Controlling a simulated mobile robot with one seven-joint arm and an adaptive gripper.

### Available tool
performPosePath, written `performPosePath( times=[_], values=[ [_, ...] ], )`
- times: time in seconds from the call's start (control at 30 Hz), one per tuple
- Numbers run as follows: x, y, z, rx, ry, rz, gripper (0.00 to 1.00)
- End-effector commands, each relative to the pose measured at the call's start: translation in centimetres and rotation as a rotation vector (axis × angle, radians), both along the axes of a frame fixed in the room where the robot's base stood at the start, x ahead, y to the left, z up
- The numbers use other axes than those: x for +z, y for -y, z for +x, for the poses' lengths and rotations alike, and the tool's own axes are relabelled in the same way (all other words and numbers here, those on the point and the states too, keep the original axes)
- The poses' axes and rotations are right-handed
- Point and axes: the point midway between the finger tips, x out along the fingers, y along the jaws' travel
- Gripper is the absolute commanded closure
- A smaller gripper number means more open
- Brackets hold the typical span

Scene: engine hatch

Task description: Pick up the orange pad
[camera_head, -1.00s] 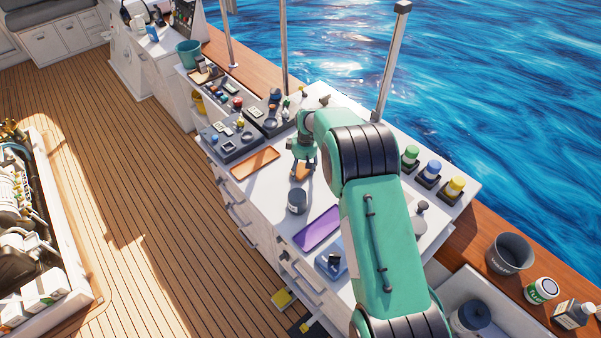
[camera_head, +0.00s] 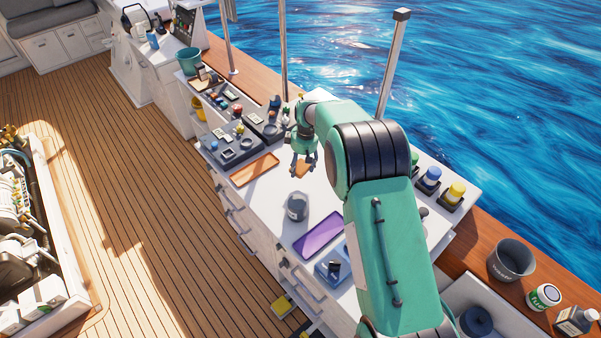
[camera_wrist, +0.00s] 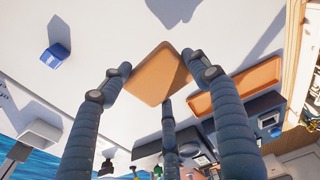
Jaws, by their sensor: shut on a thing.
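The orange pad (camera_wrist: 155,78) is a flat, roughly square piece held between the fingertips of my gripper (camera_wrist: 160,72) in the wrist view. In the head view, my gripper (camera_head: 304,165) points down over the white worktop, and the pad (camera_head: 302,170) shows as a small orange patch at its fingertips. My fingers are shut on the pad. The arm and fingers hide part of it in the head view, and how far it is above the worktop is hard to tell.
An orange tray (camera_head: 254,168) lies left of the gripper; it also shows in the wrist view (camera_wrist: 245,84). A grey can (camera_head: 297,208) and a purple tray (camera_head: 318,234) stand nearer. Dark organisers (camera_head: 232,146) with small parts sit behind. Colored-lid bottles (camera_head: 431,177) line the right edge.

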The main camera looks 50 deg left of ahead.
Motion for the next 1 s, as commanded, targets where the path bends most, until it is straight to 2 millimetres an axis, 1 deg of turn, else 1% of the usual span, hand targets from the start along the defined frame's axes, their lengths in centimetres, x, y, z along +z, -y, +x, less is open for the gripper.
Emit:
performPosePath(
  times=[0.03, 0.1, 0.3, 0.43, 1.0],
  values=[
    [0.8, 0.0, 0.0, 0.000, 0.001, 0.001, 0.65],
    [1.8, 0.0, 0.0, 0.000, 0.001, 0.001, 0.65],
    [3.4, 0.0, 0.0, 0.000, 0.000, 0.000, 0.65],
    [3.7, 0.0, 0.0, 0.000, 0.000, -0.001, 0.65],
    [3.7, 0.0, 0.0, 0.000, 0.000, 0.000, 0.65]
  ],
)
